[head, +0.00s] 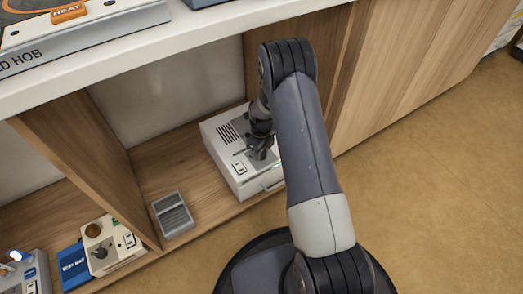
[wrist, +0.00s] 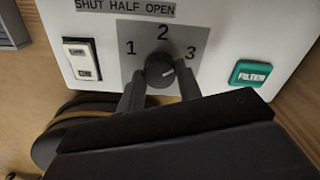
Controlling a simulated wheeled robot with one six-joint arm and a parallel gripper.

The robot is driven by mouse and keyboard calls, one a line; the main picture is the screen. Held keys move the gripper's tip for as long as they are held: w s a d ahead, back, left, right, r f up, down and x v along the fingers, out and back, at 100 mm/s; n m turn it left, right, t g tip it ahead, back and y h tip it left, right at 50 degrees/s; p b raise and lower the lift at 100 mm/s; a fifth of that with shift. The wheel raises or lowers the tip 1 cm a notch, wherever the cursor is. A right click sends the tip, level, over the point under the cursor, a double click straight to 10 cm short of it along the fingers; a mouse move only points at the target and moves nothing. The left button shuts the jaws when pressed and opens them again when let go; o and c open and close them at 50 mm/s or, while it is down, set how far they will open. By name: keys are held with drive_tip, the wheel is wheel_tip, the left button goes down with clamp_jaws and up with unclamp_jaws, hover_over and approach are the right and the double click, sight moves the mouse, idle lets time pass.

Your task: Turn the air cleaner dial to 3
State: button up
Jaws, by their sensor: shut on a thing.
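The air cleaner is a white box (head: 212,133) in the open shelf bay in the head view. In the wrist view its face carries a grey plate marked 1, 2 and 3, and a black round dial (wrist: 159,72) below the 2. A small pale mark shows on the dial's right side, roughly towards the 3; its exact setting is hard to read. My gripper (wrist: 159,88) is shut on the dial, one finger on each side. In the head view my gripper (head: 261,151) is over the box, and my arm hides part of it.
The cleaner has a white rocker switch (wrist: 82,59) left of the dial and a green FILTER button (wrist: 250,73) at right. A grey ridged box (head: 173,215) stands left of it on the shelf. A wooden divider (head: 85,160) and the white countertop (head: 200,35) bound the bay.

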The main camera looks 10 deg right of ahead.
drive_tip(key=shift+m, duration=0.6)
drive_tip(key=o, duration=1)
wheel_tip(320, 180, up, 11)
drive_tip(key=p, duration=0.4)
drive_tip(key=shift+f, duration=0.1)
drive_tip(key=shift+f, duration=0.15)
